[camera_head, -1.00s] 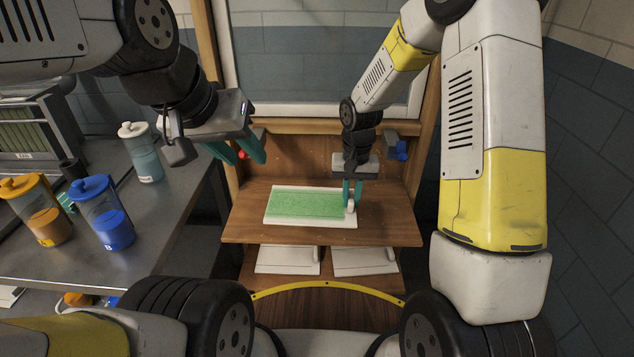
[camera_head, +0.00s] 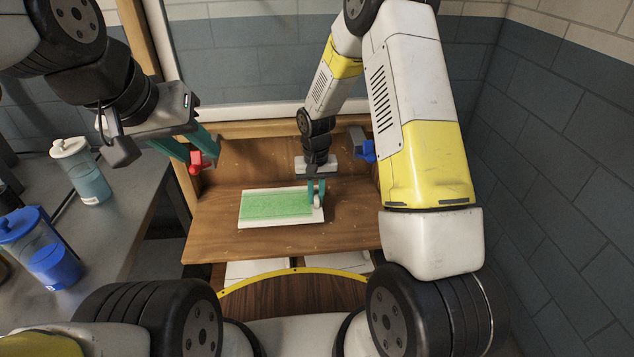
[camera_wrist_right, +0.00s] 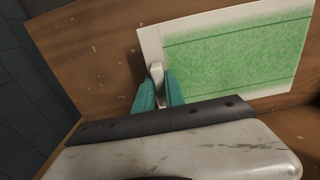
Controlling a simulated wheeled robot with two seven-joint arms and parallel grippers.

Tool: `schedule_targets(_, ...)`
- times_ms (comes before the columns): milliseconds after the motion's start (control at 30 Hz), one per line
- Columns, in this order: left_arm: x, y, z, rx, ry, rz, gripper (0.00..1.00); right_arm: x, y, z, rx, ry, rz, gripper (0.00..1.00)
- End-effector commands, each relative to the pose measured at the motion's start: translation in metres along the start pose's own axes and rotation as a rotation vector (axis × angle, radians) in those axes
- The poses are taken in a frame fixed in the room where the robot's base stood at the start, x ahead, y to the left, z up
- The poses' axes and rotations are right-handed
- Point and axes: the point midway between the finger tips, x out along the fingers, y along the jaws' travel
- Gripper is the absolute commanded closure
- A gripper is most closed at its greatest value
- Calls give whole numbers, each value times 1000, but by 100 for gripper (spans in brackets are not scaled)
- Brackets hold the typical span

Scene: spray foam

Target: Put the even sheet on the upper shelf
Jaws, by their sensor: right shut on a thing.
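The sheet (camera_head: 272,205) is a white board with an even green coat and a bare white margin. In the head view it lies over the upper wooden shelf (camera_head: 215,222); I cannot tell if it touches the wood. My right gripper (camera_head: 317,198) is shut on the small white grip at the sheet's right end. The right wrist view shows the teal fingers (camera_wrist_right: 158,88) around this grip, with the green sheet (camera_wrist_right: 235,55) beyond. My left gripper (camera_head: 199,152) is open and empty, above and left of the shelf.
Two white sheets (camera_head: 250,270) lie on the lower level, partly hidden by the upper shelf. A red-handled clamp (camera_head: 197,165) and a blue one (camera_head: 364,150) sit at the back. Bottles (camera_head: 80,172) stand on the left table. Bare wood surrounds the green sheet.

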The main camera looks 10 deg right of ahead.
Motion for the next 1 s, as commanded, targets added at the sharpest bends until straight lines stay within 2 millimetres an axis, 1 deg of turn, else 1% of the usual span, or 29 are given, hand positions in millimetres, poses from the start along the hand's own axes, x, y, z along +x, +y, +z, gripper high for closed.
schedule_targets(33,0,0,0,0,0,0,64,1,7,-3,2,0,-1,100)
schedule_targets(300,0,0,0,0,0,0,64,3,25,-11,0,0,-1,100)
schedule_targets(400,0,0,0,0,0,0,64,22,23,-9,-3,-3,0,100)
schedule_targets(500,0,0,0,0,0,0,64,35,23,-10,-2,-2,-1,100)
schedule_targets(867,0,0,0,0,0,0,64,40,23,-10,-2,0,-1,100)
schedule_targets(900,0,0,0,0,0,0,64,40,23,-10,-2,0,0,84)
schedule_targets(967,0,0,0,0,0,0,64,40,23,-10,-2,0,-1,72)
schedule_targets(1000,0,0,0,0,0,0,64,40,23,-10,-2,0,-1,64)
